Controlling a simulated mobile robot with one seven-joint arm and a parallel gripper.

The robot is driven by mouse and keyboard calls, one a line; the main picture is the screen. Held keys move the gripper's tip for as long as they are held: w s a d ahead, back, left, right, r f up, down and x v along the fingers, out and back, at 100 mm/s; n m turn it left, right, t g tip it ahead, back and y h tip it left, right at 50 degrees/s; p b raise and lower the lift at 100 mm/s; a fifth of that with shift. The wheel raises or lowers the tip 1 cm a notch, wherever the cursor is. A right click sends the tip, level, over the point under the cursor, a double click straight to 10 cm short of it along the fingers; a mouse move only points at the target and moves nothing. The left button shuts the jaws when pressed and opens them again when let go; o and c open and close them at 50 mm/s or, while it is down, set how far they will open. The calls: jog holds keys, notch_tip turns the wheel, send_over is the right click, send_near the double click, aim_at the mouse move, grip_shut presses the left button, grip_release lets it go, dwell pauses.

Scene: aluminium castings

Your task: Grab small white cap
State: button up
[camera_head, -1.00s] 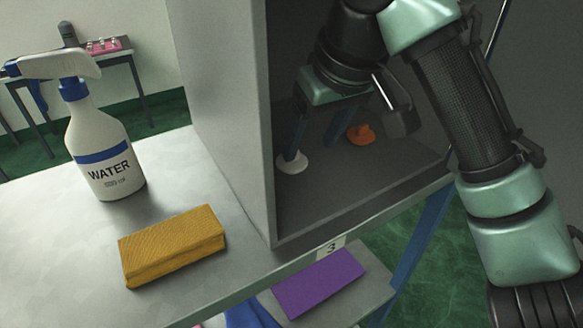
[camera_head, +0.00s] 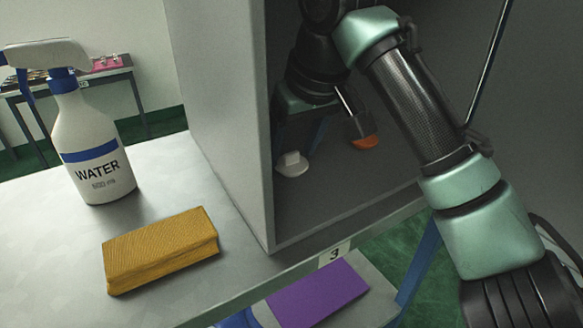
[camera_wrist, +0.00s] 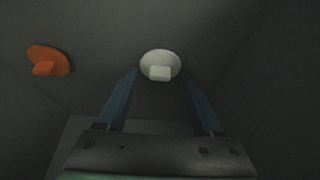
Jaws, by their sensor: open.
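The small white cap (camera_head: 291,164) lies on the floor of the grey box, near its left wall. In the wrist view the white cap (camera_wrist: 160,66) sits just ahead of and midway between the fingertips of my gripper (camera_wrist: 160,78). The two blue fingers are apart with nothing held between them. In the head view my gripper (camera_head: 300,140) reaches into the box behind the cap; its left finger is largely hidden. I cannot tell the exact gap between fingers and cap.
An orange cap (camera_head: 364,143) lies to the right in the box, also in the wrist view (camera_wrist: 48,61). The box's left wall (camera_head: 222,130) stands close. Outside are a water spray bottle (camera_head: 95,150), a yellow sponge-like block (camera_head: 160,250) and, lower, a purple block (camera_head: 318,293).

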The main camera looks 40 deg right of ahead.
jog(key=shift+c, duration=0.3)
grip_shut()
jog(key=shift+r, duration=0.1)
